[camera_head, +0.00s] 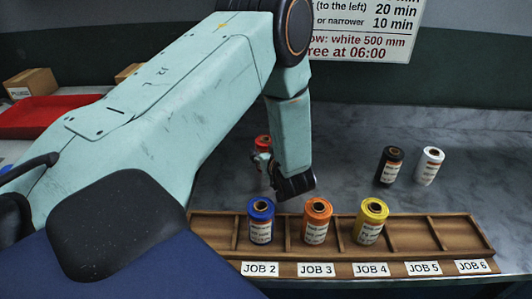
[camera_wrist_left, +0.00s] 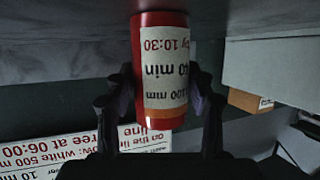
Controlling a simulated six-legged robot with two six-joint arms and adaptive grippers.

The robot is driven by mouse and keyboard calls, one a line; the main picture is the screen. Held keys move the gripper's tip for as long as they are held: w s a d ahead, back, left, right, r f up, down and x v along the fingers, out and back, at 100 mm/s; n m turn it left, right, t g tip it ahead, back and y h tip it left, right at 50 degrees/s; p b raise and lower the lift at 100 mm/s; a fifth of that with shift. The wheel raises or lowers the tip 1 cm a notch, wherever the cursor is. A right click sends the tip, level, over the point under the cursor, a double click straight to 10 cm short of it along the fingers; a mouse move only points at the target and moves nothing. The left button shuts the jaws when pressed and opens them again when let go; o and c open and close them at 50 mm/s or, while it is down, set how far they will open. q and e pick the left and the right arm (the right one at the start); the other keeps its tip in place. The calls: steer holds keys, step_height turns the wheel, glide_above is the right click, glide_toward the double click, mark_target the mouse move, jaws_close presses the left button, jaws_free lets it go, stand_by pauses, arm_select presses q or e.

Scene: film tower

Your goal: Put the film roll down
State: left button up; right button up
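The red film roll (camera_head: 263,142) is upright at the back of the counter, partly hidden by my left gripper (camera_head: 263,159). In the left wrist view the roll (camera_wrist_left: 160,70) appears upside down, with a white label, between both fingers of my left gripper (camera_wrist_left: 160,105). The fingers press close on its sides. Its lower end is at or very near the grey counter; I cannot tell whether it touches. The wooden rack (camera_head: 402,238) holds blue (camera_head: 260,222), orange (camera_head: 316,222) and yellow (camera_head: 370,222) rolls at JOB 2, 3 and 4. My right gripper is not in view.
A black roll (camera_head: 389,165) and a white roll (camera_head: 429,166) stand on the counter (camera_head: 340,150) behind the rack. JOB 5 and JOB 6 are empty. My arm hides the rack's left end. A red tray (camera_head: 45,118) and cardboard box (camera_head: 30,83) are at left.

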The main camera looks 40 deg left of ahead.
arm_select(q)
steer(key=o, duration=0.3)
steer(key=shift+s+d+r, duration=0.2)
steer(key=shift+d+r, duration=0.05)
steer(key=shift+a+f, duration=0.1)
steer(key=shift+a, duration=0.05)
steer(key=shift+d, duration=0.25)
steer(key=v, duration=0.7)
steer(key=shift+p, duration=0.4)
